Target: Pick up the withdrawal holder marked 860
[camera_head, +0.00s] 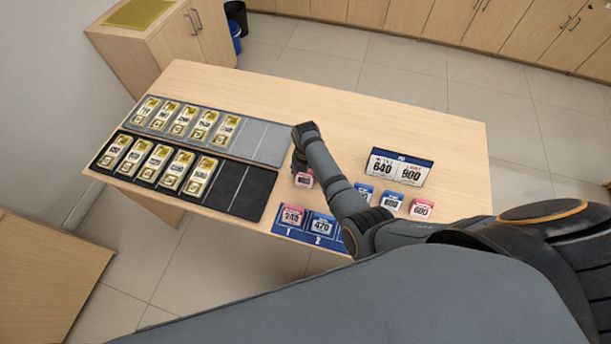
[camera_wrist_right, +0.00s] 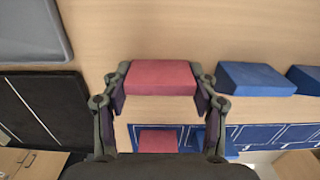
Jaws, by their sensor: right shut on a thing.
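My right gripper (camera_head: 300,164) is shut on a pink holder (camera_head: 304,179) with a small light label too small to read for certain. In the right wrist view the red-pink top of this holder (camera_wrist_right: 160,77) sits between the two fingers. I cannot tell whether it touches the table. A pink holder marked 240 (camera_head: 292,214) and a blue holder marked 470 (camera_head: 321,226) stand on the blue mat (camera_head: 281,230) over 1 and 2. To the right are two blue holders (camera_head: 392,200) and a pink one that seems marked 600 (camera_head: 421,209). My left gripper is not in view.
A sign (camera_head: 399,167) reading 640 and 900 stands behind the right-hand holders. A grey tray (camera_head: 262,142) and a black tray (camera_head: 247,194) with gold-and-white packs lie at the left. The table's far right (camera_head: 460,165) is clear.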

